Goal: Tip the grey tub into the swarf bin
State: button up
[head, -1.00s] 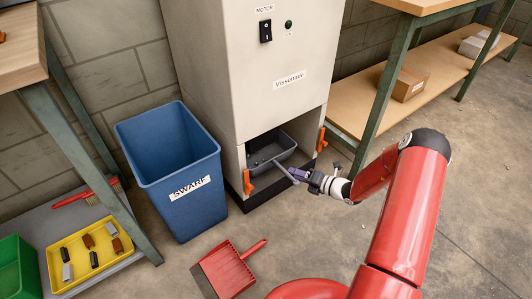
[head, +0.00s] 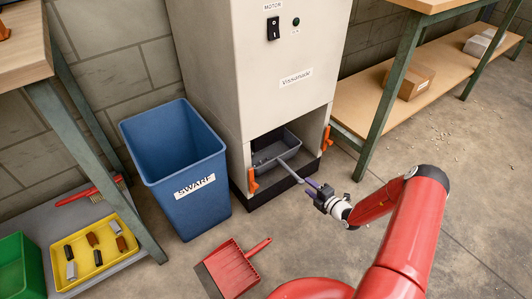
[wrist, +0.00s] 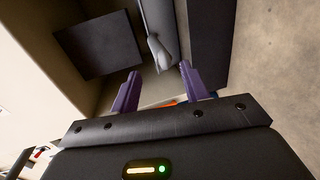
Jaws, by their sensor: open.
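The grey tub (head: 264,156) sits in the low opening at the foot of the pale cabinet. Its grey handle (head: 290,171) sticks out toward my gripper (head: 316,187). My gripper is open, its purple fingers pointing at the handle's end. In the wrist view the handle's end (wrist: 158,52) shows beyond and between the fingertips of my gripper (wrist: 162,84); I cannot tell whether they touch it. The blue swarf bin (head: 182,213) stands on the floor left of the cabinet, open at the top, with a SWARF label.
Orange clips (head: 252,181) flank the opening. A red dustpan (head: 230,269) lies on the floor in front of the bin. A green-legged bench (head: 385,97) stands to the right, with a box (head: 409,82) on its shelf. A yellow tray (head: 78,277) is at the lower left.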

aim_at(297, 177)
jog(key=b+x, duration=0.3)
jog(key=x, duration=0.4)
jog(key=shift+s+f, duration=0.1)
jog(key=shift+f, duration=0.05)
jog(key=shift+w+a+b, duration=0.35)
jog(key=shift+w+b, duration=0.1)
jog(key=shift+w, duration=0.1)
grip_shut()
notch_tip(297, 177, up, 12)
jog(key=p, duration=0.8)
jog(key=shift+p, duration=0.3)
